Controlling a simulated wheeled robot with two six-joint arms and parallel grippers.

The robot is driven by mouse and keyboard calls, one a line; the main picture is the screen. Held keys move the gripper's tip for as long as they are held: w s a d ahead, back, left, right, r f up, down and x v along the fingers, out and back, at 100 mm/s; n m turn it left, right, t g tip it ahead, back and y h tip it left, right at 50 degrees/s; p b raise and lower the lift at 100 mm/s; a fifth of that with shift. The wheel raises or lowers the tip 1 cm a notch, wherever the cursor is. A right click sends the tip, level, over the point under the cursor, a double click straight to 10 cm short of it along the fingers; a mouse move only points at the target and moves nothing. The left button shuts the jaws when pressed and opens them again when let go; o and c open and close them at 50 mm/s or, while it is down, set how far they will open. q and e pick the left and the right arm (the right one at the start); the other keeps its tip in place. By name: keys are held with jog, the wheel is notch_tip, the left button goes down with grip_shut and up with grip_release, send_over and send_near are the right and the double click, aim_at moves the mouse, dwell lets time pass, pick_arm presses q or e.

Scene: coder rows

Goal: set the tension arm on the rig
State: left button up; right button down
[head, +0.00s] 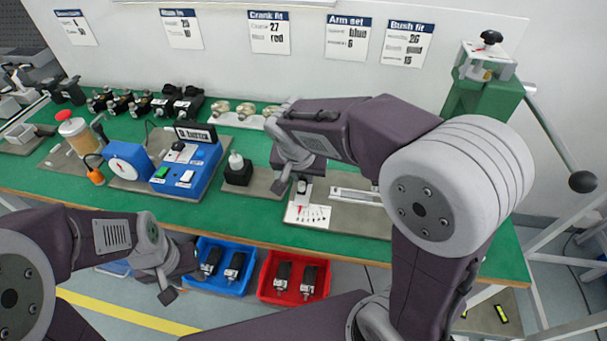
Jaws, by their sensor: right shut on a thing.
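The rig is a grey plate (345,218) on the green bench, with a white card of fanned marks (307,214) at its left end and a pale metal bar (356,196) on its right. A small dark upright part with a light top (302,188) stands at the card's back edge; I cannot tell if it is the tension arm. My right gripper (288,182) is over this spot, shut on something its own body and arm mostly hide. My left gripper (168,294) hangs low in front of the bench, away from the rig; its jaw gap is unclear.
A wall card headed "Arm set" (347,38) reads "blue" and "6". A blue box with buttons (187,165) and a black block (237,172) stand left of the rig. Blue (219,285) and red (293,298) bins with dark parts sit below. A green press (484,98) stands at right.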

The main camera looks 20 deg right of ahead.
dwell(0.4)
jog(key=shift+f+b, duration=0.9)
jog(key=shift+f, duration=0.1)
jog(key=shift+f+b, duration=0.3)
jog(key=shift+f, duration=0.05)
jog(key=shift+f+b, duration=0.25)
jog(key=shift+b, duration=0.05)
dwell(0.4)
jog(key=c, duration=1.2)
grip_release()
